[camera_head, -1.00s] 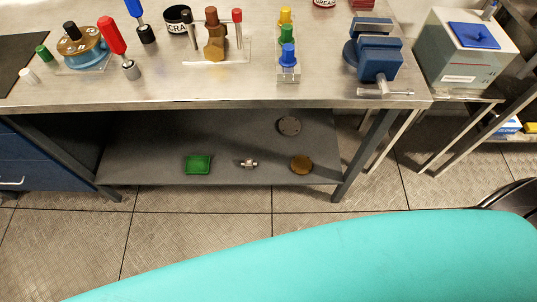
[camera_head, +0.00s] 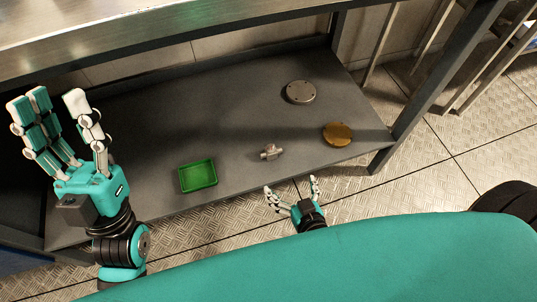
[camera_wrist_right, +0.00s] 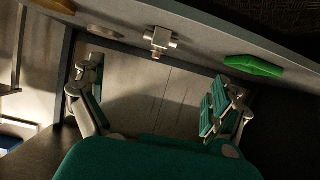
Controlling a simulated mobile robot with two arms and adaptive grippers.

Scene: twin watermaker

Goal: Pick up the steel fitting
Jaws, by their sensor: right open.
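The steel fitting (camera_head: 271,152) is a small silvery piece with a side branch. It lies on the grey lower shelf (camera_head: 240,125) of the workbench, right of a green tray. It also shows in the right wrist view (camera_wrist_right: 160,40), beyond the gap between my right gripper's fingers. My right gripper (camera_head: 292,188) is open and empty, just in front of the shelf's front edge, apart from the fitting; its spread fingers show in the right wrist view (camera_wrist_right: 158,98). My left gripper (camera_head: 60,105) is raised at the left with its fingers spread, open and empty.
The green tray (camera_head: 198,176) lies near the shelf's front edge. A brass disc (camera_head: 337,134) and a grey disc (camera_head: 298,92) lie to the right. The bench top (camera_head: 130,25) overhangs the shelf, and a table leg (camera_head: 440,80) stands at the right.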

